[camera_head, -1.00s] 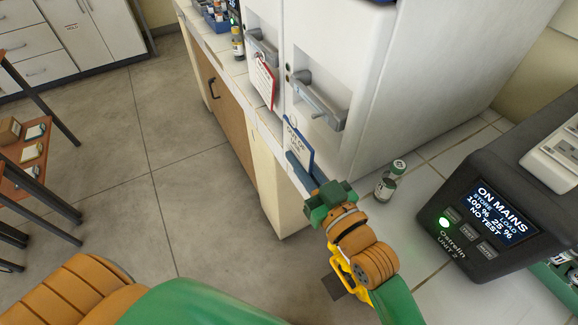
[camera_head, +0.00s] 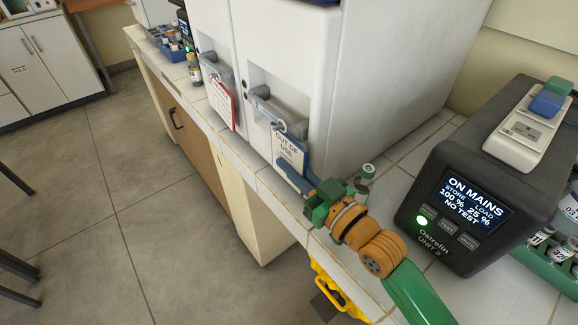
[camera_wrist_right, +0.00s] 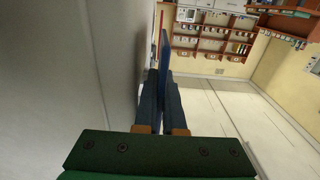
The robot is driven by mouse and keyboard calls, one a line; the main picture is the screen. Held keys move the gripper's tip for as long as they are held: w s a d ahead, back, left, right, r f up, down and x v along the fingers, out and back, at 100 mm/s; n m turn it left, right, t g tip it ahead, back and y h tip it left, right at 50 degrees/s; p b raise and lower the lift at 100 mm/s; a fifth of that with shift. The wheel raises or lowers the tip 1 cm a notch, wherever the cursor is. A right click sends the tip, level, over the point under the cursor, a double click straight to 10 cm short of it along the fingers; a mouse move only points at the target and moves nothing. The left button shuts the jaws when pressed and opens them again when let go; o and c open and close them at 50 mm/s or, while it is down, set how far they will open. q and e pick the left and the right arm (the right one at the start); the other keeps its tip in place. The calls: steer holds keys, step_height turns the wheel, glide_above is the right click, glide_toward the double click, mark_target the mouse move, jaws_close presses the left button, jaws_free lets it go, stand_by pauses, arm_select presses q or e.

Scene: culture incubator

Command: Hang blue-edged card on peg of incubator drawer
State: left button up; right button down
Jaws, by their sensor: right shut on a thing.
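The blue-edged card (camera_head: 289,150) reads "OUT OF USE" and stands roughly upright in front of the right incubator drawer. My right gripper (camera_head: 304,184) is shut on its lower part. In the right wrist view the card (camera_wrist_right: 164,55) shows edge-on between the fingers (camera_wrist_right: 158,95). The card's top is close to the grey handle and peg (camera_head: 281,124) of the right drawer; I cannot tell whether its loop is around the peg. A red-edged card (camera_head: 222,100) hangs at the left drawer's handle (camera_head: 213,70). My left gripper is not in view.
The white incubator (camera_head: 350,60) stands on a tiled counter. A small vial (camera_head: 367,172) is close behind my right gripper. A dark power unit (camera_head: 470,180) stands at the right. A bottle (camera_head: 194,70) and blue rack (camera_head: 170,45) are at the far left.

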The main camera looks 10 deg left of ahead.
stand_by(0.3)
steer(key=c, duration=0.9)
jaws_free()
steer(key=shift+c, duration=0.2)
steer(key=shift+s+a+r, duration=0.1)
steer(key=shift+s, duration=0.05)
